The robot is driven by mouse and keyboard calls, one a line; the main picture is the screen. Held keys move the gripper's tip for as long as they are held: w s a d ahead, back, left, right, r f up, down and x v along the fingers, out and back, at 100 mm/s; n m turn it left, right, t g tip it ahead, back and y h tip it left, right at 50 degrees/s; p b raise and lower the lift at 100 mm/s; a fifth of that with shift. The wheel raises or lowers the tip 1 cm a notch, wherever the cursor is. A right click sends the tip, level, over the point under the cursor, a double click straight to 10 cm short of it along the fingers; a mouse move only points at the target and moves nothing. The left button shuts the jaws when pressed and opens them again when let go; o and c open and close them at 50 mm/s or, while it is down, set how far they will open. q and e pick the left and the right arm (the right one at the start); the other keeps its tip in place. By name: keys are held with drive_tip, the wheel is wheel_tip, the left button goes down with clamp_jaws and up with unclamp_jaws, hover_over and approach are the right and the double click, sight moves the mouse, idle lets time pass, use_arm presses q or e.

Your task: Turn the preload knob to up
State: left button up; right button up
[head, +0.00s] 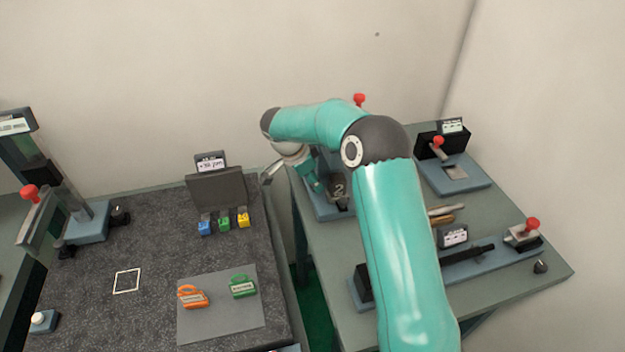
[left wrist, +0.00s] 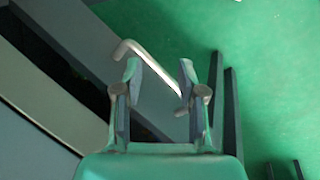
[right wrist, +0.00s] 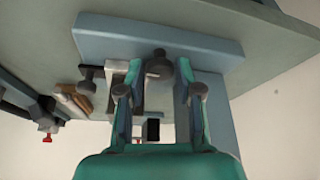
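My right gripper (head: 314,183) is at the fixture on the right table, mostly hidden behind my arm in the head view. In the right wrist view my right gripper (right wrist: 160,80) is open, its fingers apart. A dark round knob (right wrist: 158,66) shows between the fingertips, and I cannot tell whether they touch it. Its label and pointer are not readable, so I cannot confirm it is the preload knob. The fixture's blue-grey base (right wrist: 130,36) lies behind it. My left gripper (left wrist: 158,80) is open; it is outside the head view.
The right table carries a red-knobbed lever device (head: 455,172), a front rail fixture (head: 470,262) and a small black knob (head: 541,267). The left table holds orange (head: 192,297) and green (head: 242,286) tags.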

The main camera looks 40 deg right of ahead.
clamp_jaws()
drive_tip(key=n+b, duration=0.1)
drive_tip(key=b, duration=0.1)
drive_tip(key=shift+f+b, duration=0.2)
drive_tip(key=shift+b, duration=0.15)
drive_tip(key=shift+r+t, duration=0.1)
drive_tip(key=shift+t, duration=0.2)
drive_tip(key=shift+r+n, duration=0.15)
drive_tip(key=shift+n, duration=0.15)
drive_tip(key=o, duration=0.5)
unclamp_jaws()
drive_tip(key=shift+o, duration=0.2)
